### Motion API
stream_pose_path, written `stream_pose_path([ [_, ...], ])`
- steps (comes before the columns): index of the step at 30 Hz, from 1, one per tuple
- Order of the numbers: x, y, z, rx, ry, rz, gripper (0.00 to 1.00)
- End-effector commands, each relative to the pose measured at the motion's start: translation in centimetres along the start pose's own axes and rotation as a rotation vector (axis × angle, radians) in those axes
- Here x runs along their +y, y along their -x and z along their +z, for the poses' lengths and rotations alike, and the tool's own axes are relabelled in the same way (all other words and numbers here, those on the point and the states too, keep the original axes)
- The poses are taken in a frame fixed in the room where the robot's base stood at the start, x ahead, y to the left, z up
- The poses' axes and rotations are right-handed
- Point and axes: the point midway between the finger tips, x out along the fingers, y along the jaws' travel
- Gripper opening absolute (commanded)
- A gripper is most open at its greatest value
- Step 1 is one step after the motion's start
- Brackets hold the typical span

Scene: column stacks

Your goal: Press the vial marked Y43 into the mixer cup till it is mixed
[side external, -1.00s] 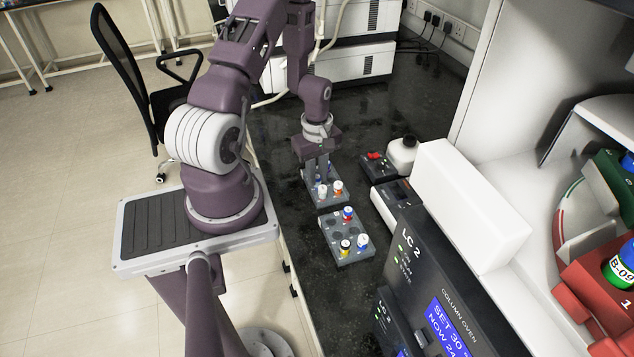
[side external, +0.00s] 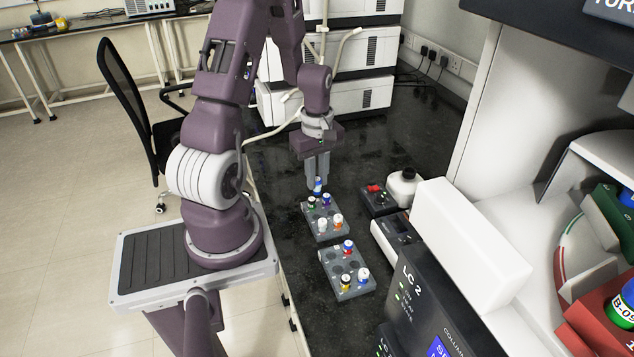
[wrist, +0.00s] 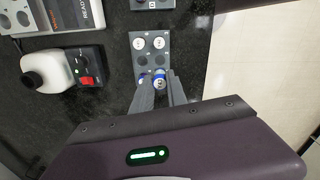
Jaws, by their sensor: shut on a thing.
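My gripper (side external: 318,181) is shut on a blue vial (side external: 318,188) and holds it upright just above the far end of the far grey rack (side external: 311,231). In the wrist view the vial's pale cap (wrist: 159,83) shows between the fingers; its marking is too small to read. The mixer (side external: 379,201) is a black box with a red switch, right of the rack. A white rounded body (side external: 397,191) with a small dark cup on top (side external: 408,174) adjoins it. It also shows in the wrist view (wrist: 50,70), left of my gripper.
The far rack holds several other vials, including a blue-capped one (side external: 326,199) close to the held vial. A nearer rack (side external: 332,267) holds three vials. A grey-white device (side external: 397,233) and the column oven (side external: 440,290) stand to the right. Dark bench is clear behind the rack.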

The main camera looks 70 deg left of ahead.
Motion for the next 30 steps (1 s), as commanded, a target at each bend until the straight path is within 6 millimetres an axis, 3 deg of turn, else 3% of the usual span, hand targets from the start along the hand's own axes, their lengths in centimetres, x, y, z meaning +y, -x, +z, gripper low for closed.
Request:
stream_pose_path([
  [1, 0.0, 0.0, 0.0, 0.0, 0.0, 0.0, 0.0],
  [2, 0.0, 0.0, 0.0, 0.0, 0.0, 0.0, 0.16],
  [5, 0.0, 0.0, 0.0, 0.0, 0.0, 0.0, 0.0],
  [11, 1.1, -0.2, -0.8, 0.001, 0.016, 0.001, 0.0],
  [14, 4.0, -0.5, -2.2, 0.003, 0.052, 0.003, 0.0],
  [20, 13.2, 0.0, -3.8, 0.005, 0.114, 0.002, 0.0],
  [24, 20.1, 1.4, -1.9, 0.006, 0.096, 0.002, 0.0],
  [27, 23.6, 2.5, 0.5, 0.006, 0.061, 0.001, 0.0],
  [30, 25.6, 3.3, 2.7, 0.003, 0.025, 0.0, 0.0],
])
